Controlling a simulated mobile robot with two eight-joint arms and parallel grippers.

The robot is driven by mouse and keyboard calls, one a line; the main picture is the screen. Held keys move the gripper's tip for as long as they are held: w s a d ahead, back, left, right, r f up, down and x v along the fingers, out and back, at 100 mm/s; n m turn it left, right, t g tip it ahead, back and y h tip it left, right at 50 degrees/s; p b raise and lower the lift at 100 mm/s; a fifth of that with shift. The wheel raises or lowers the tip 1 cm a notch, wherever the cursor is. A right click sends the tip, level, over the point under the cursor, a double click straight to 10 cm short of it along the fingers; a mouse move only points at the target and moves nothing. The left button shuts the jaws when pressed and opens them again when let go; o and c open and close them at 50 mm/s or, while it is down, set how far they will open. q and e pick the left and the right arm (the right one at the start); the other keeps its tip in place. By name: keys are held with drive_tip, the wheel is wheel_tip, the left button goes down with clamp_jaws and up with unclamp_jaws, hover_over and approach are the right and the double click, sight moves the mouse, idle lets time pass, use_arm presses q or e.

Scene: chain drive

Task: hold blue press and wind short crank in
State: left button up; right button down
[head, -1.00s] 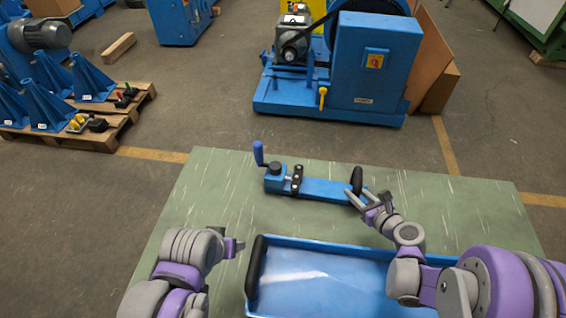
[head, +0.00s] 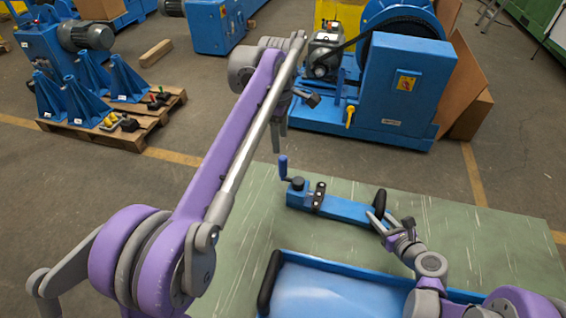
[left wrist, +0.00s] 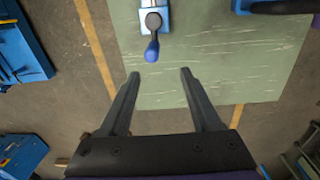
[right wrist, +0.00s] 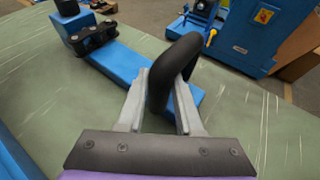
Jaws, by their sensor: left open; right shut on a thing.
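The blue press (head: 345,209) lies on the green mat. A short crank with an upright blue knob (head: 283,167) is at its left end, and a black loop handle (head: 379,202) at its right end. My right gripper (head: 384,224) is shut on the black handle, which shows between its fingers in the right wrist view (right wrist: 184,52). My left gripper (left wrist: 158,73) is open and empty. In the left wrist view the blue knob (left wrist: 152,50) lies just beyond its fingertips, apart from them. In the head view my left arm reaches over, its gripper partly hidden above the crank.
A blue tray (head: 330,262) with a black handle (head: 269,284) lies in front of the press on the green mat (head: 470,235). A large blue machine (head: 415,85) stands behind. A pallet (head: 150,125) with blue stands is at the left.

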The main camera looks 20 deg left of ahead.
sight(283, 157)
use_arm(q)
drive_tip(key=shift+w+d+n, duration=0.1)
drive_tip(key=shift+w+n, duration=0.7)
drive_tip(key=shift+w, duration=0.05)
drive_tip(key=shift+w+f+g, duration=0.2)
drive_tip(key=shift+f+g, duration=0.1)
drive_tip(key=shift+f, duration=0.05)
wheel_tip(283, 157, down, 12)
drive_tip(key=shift+r, duration=0.25)
drive_tip(key=shift+c, duration=0.2)
clamp_jaws()
